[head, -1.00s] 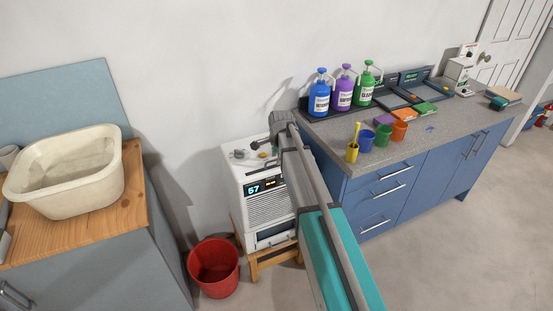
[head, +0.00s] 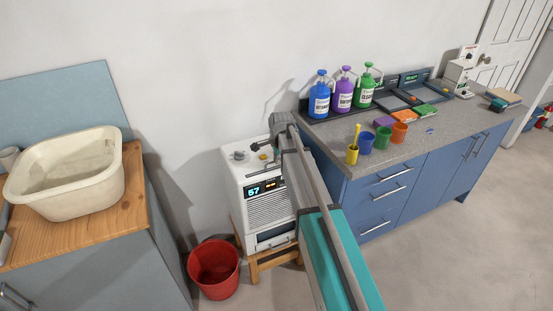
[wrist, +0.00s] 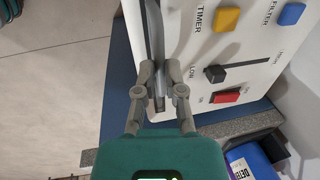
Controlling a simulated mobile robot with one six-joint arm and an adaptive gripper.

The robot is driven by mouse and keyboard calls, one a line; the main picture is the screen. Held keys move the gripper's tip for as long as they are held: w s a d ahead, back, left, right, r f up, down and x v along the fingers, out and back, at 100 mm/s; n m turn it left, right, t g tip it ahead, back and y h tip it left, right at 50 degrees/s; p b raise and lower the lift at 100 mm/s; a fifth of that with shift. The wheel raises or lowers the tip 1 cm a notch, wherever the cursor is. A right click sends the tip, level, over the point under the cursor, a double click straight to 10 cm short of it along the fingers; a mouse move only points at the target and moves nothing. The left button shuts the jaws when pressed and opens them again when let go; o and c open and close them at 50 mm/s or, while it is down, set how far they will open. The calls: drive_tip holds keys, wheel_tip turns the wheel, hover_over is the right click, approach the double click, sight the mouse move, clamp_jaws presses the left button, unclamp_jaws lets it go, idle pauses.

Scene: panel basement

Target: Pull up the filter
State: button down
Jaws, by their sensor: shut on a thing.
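A white appliance (head: 257,190) with a lit display reading 57 stands low against the wall. In the wrist view its white top panel (wrist: 215,50) carries a yellow TIMER button, a blue FILTER button, a black slider and a red switch. My gripper (wrist: 160,72) is at the panel's edge, its two grey fingers shut on a thin grey tab, which seems to be the filter (wrist: 159,80). A narrow dark strip runs along that edge. The fingers hide most of the tab.
A blue cabinet (head: 370,200) with a grey worktop, bottles and coloured cups stands close on the right. A red bucket (head: 213,270) is on the floor at the left. A cream basin (head: 75,190) sits on a wooden counter. Open floor lies in front.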

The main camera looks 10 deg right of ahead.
wheel_tip(320, 180, up, 20)
drive_tip(key=p, duration=2)
drive_tip(key=shift+w, duration=0.15)
drive_tip(key=shift+r, duration=0.1)
drive_tip(key=c, duration=1.4)
unclamp_jaws()
drive_tip(key=c, duration=0.7)
unclamp_jaws()
wheel_tip(320, 180, down, 20)
drive_tip(key=b, duration=2)
drive_tip(key=shift+f+b, duration=0.25)
drive_tip(key=shift+b, duration=0.05)
wheel_tip(320, 180, up, 14)
drive_tip(key=s+p, duration=0.3)
drive_tip(key=p, duration=1.1)
drive_tip(key=s+f+n+b, duration=0.2)
drive_tip(key=s+n, duration=0.2)
drive_tip(key=s, duration=0.4)
drive_tip(key=s+d+f+n+g+b, duration=0.1)
drive_tip(key=s+f+n+b, duration=0.1)
drive_tip(key=s+n, duration=0.3)
drive_tip(key=s+f+n+g+b, duration=0.1)
drive_tip(key=s+n, duration=0.4)
drive_tip(key=s, duration=0.6)
drive_tip(key=shift+s+d+f+h+b, duration=0.15)
drive_tip(key=shift+s+f+b, duration=0.05)
drive_tip(key=shift+f+b, duration=0.3)
drive_tip(key=shift+s+d+f+h+b, duration=0.1)
drive_tip(key=shift+s+f+h+b, duration=0.05)
drive_tip(key=shift+f+b, duration=0.35)
